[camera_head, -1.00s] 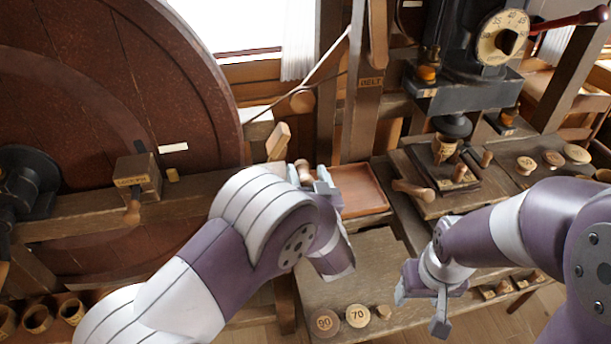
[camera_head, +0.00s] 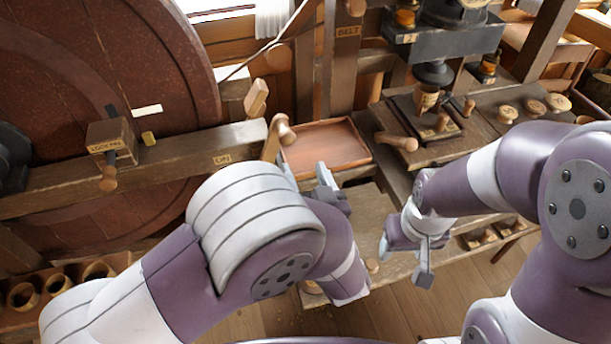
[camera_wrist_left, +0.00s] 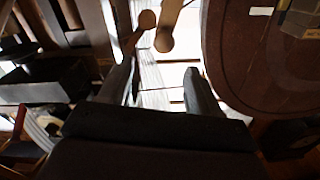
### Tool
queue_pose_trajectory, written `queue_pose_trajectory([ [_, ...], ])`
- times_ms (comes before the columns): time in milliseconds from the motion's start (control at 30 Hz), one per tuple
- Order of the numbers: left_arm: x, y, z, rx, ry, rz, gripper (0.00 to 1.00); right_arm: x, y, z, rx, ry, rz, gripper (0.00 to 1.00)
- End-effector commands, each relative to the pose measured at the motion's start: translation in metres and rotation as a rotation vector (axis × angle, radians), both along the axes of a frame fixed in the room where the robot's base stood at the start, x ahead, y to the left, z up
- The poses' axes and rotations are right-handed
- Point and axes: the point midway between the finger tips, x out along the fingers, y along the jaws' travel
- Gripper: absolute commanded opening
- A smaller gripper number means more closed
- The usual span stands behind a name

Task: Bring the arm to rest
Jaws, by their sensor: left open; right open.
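My left gripper (camera_head: 308,176) is open and empty in the head view. It is in front of the wooden tray and a little below a wooden lever's round knob (camera_head: 284,131), apart from it in the picture. In the left wrist view its two fingers (camera_wrist_left: 158,88) stand apart with nothing between them. Two wooden knob ends show beyond the fingers there. My right gripper (camera_head: 405,258) is open and empty, low at the right of centre, with its fingers pointing down and left.
A shallow wooden tray (camera_head: 326,148) lies behind my left gripper. A large dark red wheel (camera_head: 120,60) fills the left. A press-like machine (camera_head: 440,42) and a bench with round wooden pieces (camera_head: 507,113) stand at the right. Wooden cups (camera_head: 22,296) sit lower left.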

Motion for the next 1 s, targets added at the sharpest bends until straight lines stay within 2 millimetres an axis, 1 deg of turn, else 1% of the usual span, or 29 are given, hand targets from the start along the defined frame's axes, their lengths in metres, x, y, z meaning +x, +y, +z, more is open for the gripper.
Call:
queue_pose_trajectory([
  [467, -0.001, 0.000, 0.000, -0.003, -0.001, 0.000, 0.63, 0.000, 0.000, 0.000, 0.000, 0.000, 0.000, 0.60],
  [500, 0.000, -0.001, -0.002, -0.022, 0.007, -0.004, 0.63, 0.000, 0.000, 0.000, 0.000, 0.000, 0.000, 0.60],
  [567, 0.001, -0.009, -0.017, -0.069, 0.066, -0.042, 0.63, 0.000, 0.000, 0.000, 0.000, 0.000, 0.000, 0.60],
  [633, -0.003, -0.032, -0.050, -0.133, 0.219, -0.169, 0.63, 0.000, 0.000, 0.000, 0.000, 0.000, 0.000, 0.60],
  [667, -0.009, -0.047, -0.065, -0.166, 0.313, -0.248, 0.63, 0.000, 0.000, 0.000, 0.000, 0.000, 0.000, 0.60],
  [700, -0.021, -0.066, -0.084, -0.205, 0.461, -0.354, 0.63, 0.000, 0.000, 0.000, 0.000, 0.000, 0.000, 0.60],
  [733, -0.031, -0.072, -0.097, -0.232, 0.585, -0.415, 0.63, 0.000, 0.000, 0.000, 0.000, 0.000, 0.000, 0.60],
  [767, -0.040, -0.073, -0.107, -0.255, 0.710, -0.460, 0.63, 0.000, 0.000, 0.000, 0.000, 0.000, 0.000, 0.60],
  [800, -0.055, -0.063, -0.116, -0.270, 0.878, -0.496, 0.63, 0.000, 0.000, 0.000, 0.000, 0.000, 0.000, 0.60],
  [833, -0.067, -0.049, -0.119, -0.274, 1.001, -0.504, 0.63, 0.000, 0.000, 0.000, 0.000, 0.000, 0.000, 0.60],
  [867, -0.079, -0.028, -0.120, -0.270, 1.120, -0.494, 0.63, 0.000, 0.000, 0.000, 0.000, 0.000, 0.000, 0.60],
  [900, -0.095, 0.007, -0.117, -0.259, 1.266, -0.457, 0.63, 0.000, 0.000, 0.000, 0.000, 0.000, 0.000, 0.60],
  [967, -0.114, 0.060, -0.108, -0.239, 1.417, -0.376, 0.63, 0.000, 0.000, 0.000, 0.000, 0.000, 0.000, 0.60],
  [1000, -0.124, 0.091, -0.101, -0.232, 1.477, -0.317, 0.63, 0.000, 0.000, 0.000, 0.000, 0.000, 0.000, 0.60],
])
